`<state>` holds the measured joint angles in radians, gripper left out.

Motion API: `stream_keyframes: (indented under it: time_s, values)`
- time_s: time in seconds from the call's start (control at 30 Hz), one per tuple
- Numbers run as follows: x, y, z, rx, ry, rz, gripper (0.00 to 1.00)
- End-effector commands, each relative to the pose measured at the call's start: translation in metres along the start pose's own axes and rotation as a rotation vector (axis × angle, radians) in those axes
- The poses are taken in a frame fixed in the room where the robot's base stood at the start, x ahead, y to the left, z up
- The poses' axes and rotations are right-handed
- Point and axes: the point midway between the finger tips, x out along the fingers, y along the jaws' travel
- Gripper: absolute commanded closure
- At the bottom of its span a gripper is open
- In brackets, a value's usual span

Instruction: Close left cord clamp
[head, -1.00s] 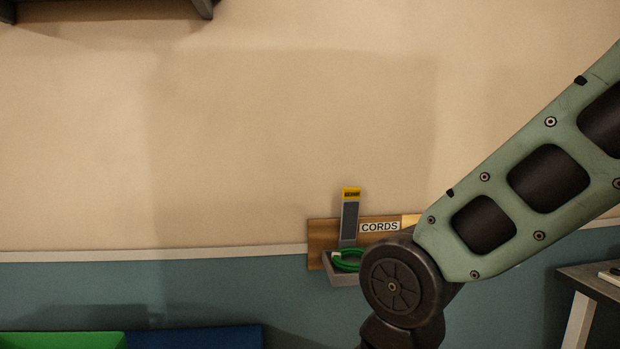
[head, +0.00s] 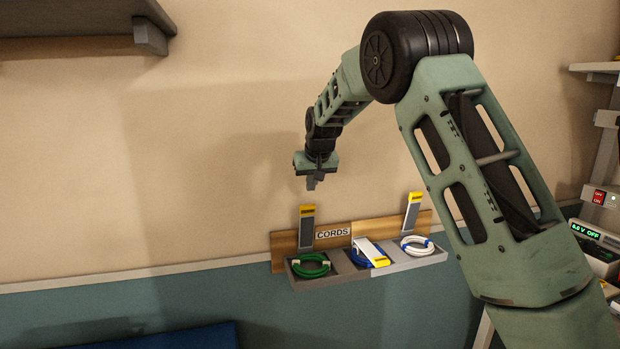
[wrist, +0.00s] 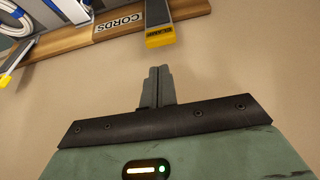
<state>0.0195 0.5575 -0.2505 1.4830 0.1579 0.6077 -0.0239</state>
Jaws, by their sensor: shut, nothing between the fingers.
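The left cord clamp (head: 308,228) is a grey lever with a yellow tip. It stands upright at the back of the left tray, so it is open, and a coiled green cord (head: 309,268) lies in front of it. My gripper (head: 311,184) is shut and empty, pointing down a little above the lever's yellow tip. In the wrist view the left clamp's lever (wrist: 158,18) reaches toward my closed fingers (wrist: 159,72). They look close to its yellow end, with a small gap in the picture.
The wooden board (head: 284,243) carries a CORDS label (head: 333,232). The middle clamp (head: 371,254) is folded down over a blue cord. The right clamp (head: 411,212) stands upright behind a white cord (head: 417,245). A shelf (head: 80,22) hangs at upper left.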

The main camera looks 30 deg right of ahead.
Motion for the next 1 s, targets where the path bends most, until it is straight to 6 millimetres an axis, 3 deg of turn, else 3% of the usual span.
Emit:
stream_keyframes:
  time_s: [0.2, 0.4, 1.0]
  values:
    - [0.038, 0.000, -0.001, 0.000, -0.004, 0.001, 1.00]
    - [0.062, -0.001, 0.000, 0.000, -0.003, -0.001, 1.00]
    - [0.072, 0.000, 0.001, 0.000, 0.005, -0.002, 1.00]
